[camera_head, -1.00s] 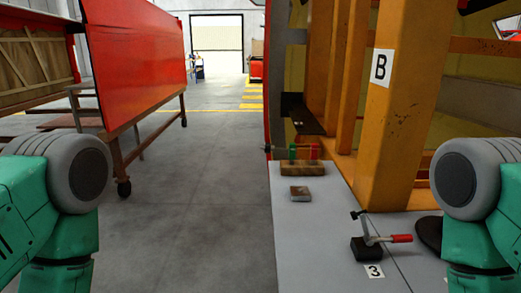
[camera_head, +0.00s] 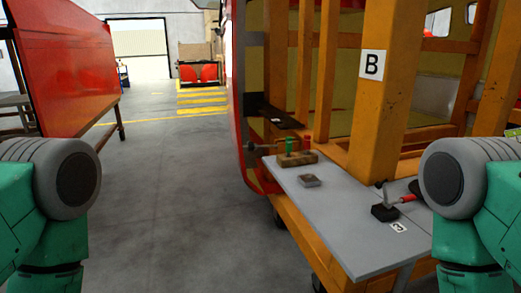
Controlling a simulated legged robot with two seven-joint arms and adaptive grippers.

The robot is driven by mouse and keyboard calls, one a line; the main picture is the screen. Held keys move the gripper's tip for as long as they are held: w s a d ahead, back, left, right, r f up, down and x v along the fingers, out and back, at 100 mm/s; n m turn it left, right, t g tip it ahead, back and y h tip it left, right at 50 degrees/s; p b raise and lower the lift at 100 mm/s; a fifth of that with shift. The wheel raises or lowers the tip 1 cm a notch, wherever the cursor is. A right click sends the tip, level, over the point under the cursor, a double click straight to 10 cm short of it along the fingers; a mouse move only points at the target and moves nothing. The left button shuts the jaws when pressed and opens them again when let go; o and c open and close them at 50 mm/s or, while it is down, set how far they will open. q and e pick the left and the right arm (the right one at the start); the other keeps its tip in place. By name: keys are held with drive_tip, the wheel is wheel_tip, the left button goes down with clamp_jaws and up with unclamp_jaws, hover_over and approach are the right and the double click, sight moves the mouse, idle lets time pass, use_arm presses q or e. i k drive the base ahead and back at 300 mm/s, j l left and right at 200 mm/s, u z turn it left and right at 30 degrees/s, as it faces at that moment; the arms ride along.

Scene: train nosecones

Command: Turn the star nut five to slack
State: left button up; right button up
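I cannot make out a star nut or a number five label in this view. A clamp with a dark base (camera_head: 384,213) and a red-tipped handle (camera_head: 407,198) stands on the grey table (camera_head: 335,223), beside a label reading 3 (camera_head: 398,227). Only my green and grey arm links show at the left and right edges. Neither gripper is in view.
An orange post (camera_head: 374,125) with a label B (camera_head: 372,65) rises behind the table. A wooden block (camera_head: 290,160) with green and red parts and a small grey block (camera_head: 309,181) sit on the table. A red panel (camera_head: 65,75) stands left. The middle floor is clear.

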sight(252, 145)
drive_tip(key=i+j+z, duration=0.1)
drive_tip(key=z, duration=0.3)
drive_tip(key=i+j+z, duration=0.1)
drive_tip(key=z, duration=0.25)
drive_tip(key=j+z, duration=0.2)
drive_tip(key=z, duration=0.2)
drive_tip(key=i+j+z, duration=0.1)
drive_tip(key=z, duration=0.25)
drive_tip(key=j, duration=0.05)
